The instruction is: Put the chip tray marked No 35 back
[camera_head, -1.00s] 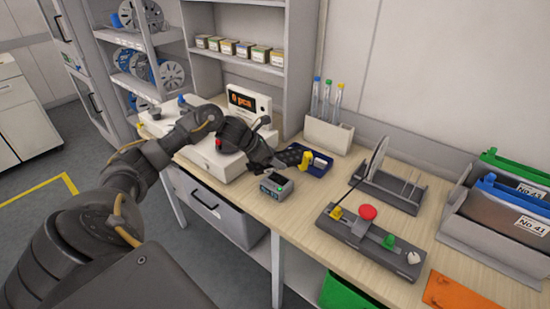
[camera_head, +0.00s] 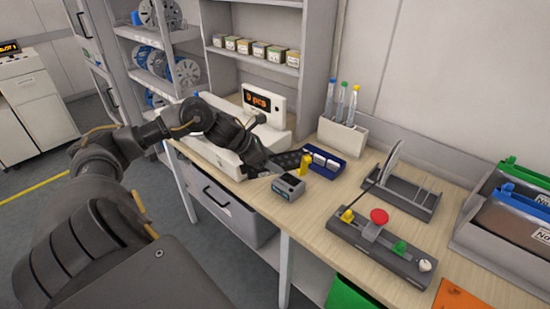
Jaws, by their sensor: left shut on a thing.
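My left gripper (camera_head: 280,161) reaches over the bench from the left. It is shut on a small dark flat piece (camera_head: 289,159), which may be the chip tray. No number can be read on it, and the gripper hides part of it. The held piece shows just left of a yellow item (camera_head: 306,165) and a blue bin (camera_head: 327,172). I cannot tell whether it touches them. My right gripper is not in view.
A small grey box (camera_head: 288,189) sits in front of the gripper. A white device with a display (camera_head: 263,103) stands behind it. A slotted rack (camera_head: 408,205), a control strip with a red knob (camera_head: 379,217) and a pen holder (camera_head: 343,138) crowd the bench.

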